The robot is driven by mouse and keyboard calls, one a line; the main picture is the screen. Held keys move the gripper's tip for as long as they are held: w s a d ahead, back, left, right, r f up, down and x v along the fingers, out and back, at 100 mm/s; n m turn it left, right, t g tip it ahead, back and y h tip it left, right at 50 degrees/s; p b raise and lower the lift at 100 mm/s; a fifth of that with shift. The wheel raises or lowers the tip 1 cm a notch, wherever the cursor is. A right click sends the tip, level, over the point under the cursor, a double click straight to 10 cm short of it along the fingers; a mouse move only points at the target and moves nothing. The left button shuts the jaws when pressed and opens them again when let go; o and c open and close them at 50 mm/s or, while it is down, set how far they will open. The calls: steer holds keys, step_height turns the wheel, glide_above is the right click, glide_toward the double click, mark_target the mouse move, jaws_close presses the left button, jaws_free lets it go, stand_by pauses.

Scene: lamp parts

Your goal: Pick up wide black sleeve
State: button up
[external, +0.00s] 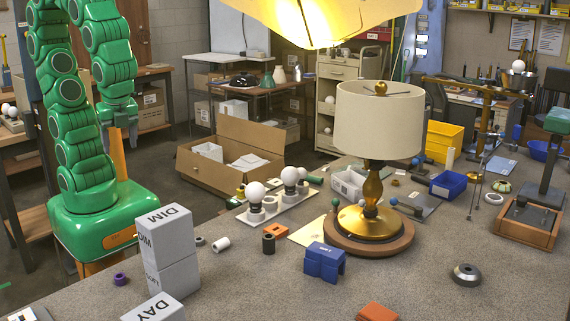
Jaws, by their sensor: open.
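A short black cylinder, which looks like the wide black sleeve (268,244), stands upright on the grey worktable (405,284) in the external view. My gripper (122,136) hangs from the green arm at the upper left, pointing down. It is open and appears empty, well to the left of and above the sleeve. Its fingers are small in the view.
An orange block (276,231) and white cylinder (221,243) lie near the sleeve. White boxes (172,245) stand at the table's left, between my base and the sleeve. A bulb holder (262,213), blue block (324,262) and lamp (378,122) stand around it. Bare tabletop lies in front.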

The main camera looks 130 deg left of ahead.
steer(key=w+a+m+g, duration=0.2)
steer(key=w+a+m, duration=0.1)
steer(key=a, duration=0.3)
steer(key=w+d+f+m+t+h, duration=0.15)
steer(key=w+m+h, duration=0.35)
steer(key=w, duration=0.7)
steer(key=m+t+h, duration=0.3)
steer(key=t+h, duration=0.4)
steer(key=t, duration=0.1)
glide_toward(268, 239)
steer(key=shift+s+a+f+x, duration=0.1)
steer(key=shift+f+x, duration=0.1)
steer(key=shift+x, duration=1.05)
steer(key=shift+s+a+f+x, duration=0.1)
steer(key=shift+f+x, duration=0.05)
steer(key=shift+x, duration=1.1)
steer(key=shift+s+f+x, duration=0.1)
steer(key=shift+f+x, duration=0.1)
steer(key=shift+x, duration=1)
steer(key=c, duration=1.1)
